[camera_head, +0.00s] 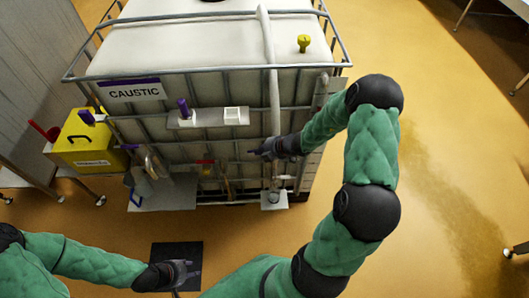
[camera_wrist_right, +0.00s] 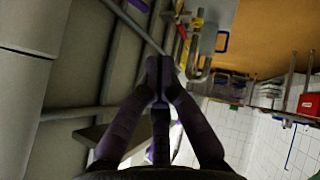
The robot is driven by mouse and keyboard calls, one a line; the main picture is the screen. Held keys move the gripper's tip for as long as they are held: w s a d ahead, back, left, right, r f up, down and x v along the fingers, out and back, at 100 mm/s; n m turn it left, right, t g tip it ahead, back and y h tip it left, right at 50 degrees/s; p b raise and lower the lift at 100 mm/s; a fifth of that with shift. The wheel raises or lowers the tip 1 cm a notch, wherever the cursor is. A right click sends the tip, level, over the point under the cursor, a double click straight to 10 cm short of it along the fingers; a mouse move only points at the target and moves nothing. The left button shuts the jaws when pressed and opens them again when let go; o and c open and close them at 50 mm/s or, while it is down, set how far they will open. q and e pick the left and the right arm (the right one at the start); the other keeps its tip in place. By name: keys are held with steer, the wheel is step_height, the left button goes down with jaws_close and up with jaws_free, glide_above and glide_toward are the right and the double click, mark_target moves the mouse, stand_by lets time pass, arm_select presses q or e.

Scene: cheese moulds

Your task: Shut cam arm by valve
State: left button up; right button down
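A white caged tank (camera_head: 200,75) marked CAUSTIC fills the middle of the head view. A small red part (camera_head: 205,161), perhaps the valve's handle, shows low on its front. In the right wrist view, metal pipework (camera_wrist_right: 203,66) with yellow and red parts (camera_wrist_right: 183,48) lies beyond my fingertips; I cannot make out the cam arm. My right gripper (camera_head: 258,151) is in front of the cage, above and right of the red part. Its fingertips (camera_wrist_right: 158,64) meet, with nothing seen between them. My left gripper (camera_head: 188,272) is low, over a dark plate; its fingers are too small to read.
A pale hose (camera_head: 270,60) runs down the tank front to a fitting (camera_head: 274,195) on a small plate. A shelf (camera_head: 208,119) holds a purple item (camera_head: 183,106) and a white cup (camera_head: 232,115). A yellow box (camera_head: 88,142) stands left.

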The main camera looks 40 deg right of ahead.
arm_select(q)
steer(key=shift+f+b, duration=1.35)
steer(key=shift+f, duration=0.3)
arm_select(e)
steer(key=w+f, duration=0.4)
steer(key=f, duration=0.2)
steer(key=shift+w+d, duration=0.15)
steer(key=shift+d, duration=0.05)
arm_select(q)
steer(key=shift+a+r, duration=0.1)
steer(key=shift+r, duration=0.05)
arm_select(e)
steer(key=shift+f, duration=0.15)
arm_select(q)
steer(key=shift+a+r+p, duration=0.15)
steer(key=shift+a+p, duration=0.15)
steer(key=shift+a, duration=0.1)
arm_select(e)
steer(key=shift+w+a+f+h, duration=0.1)
steer(key=shift+f+h, duration=0.05)
steer(key=shift+h, duration=0.15)
arm_select(q)
steer(key=shift+a, duration=0.1)
arm_select(e)
steer(key=shift+g, duration=0.3)
